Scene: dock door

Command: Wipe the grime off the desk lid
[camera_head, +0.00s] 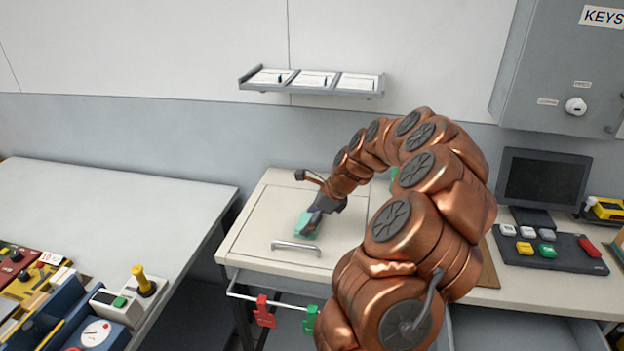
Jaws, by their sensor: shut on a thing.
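The desk lid (262,222) is a pale, square panel on the desk, lying closed with a grey bar handle (296,246) near its front edge. My gripper (315,212) is over the right part of the lid, behind the handle. It is shut on a teal block (306,228), which looks like a sponge. The block is on or just above the lid; I cannot tell if it touches. No clear grime shows on the visible lid. My gripper and arm hide part of the lid's right side.
A rail with red (263,311) and green (310,318) tags runs along the desk front. A wall shelf (311,91) hangs behind. A monitor (543,178) and button panel (549,250) stand right. A pale table (110,205) with devices is left, across a gap.

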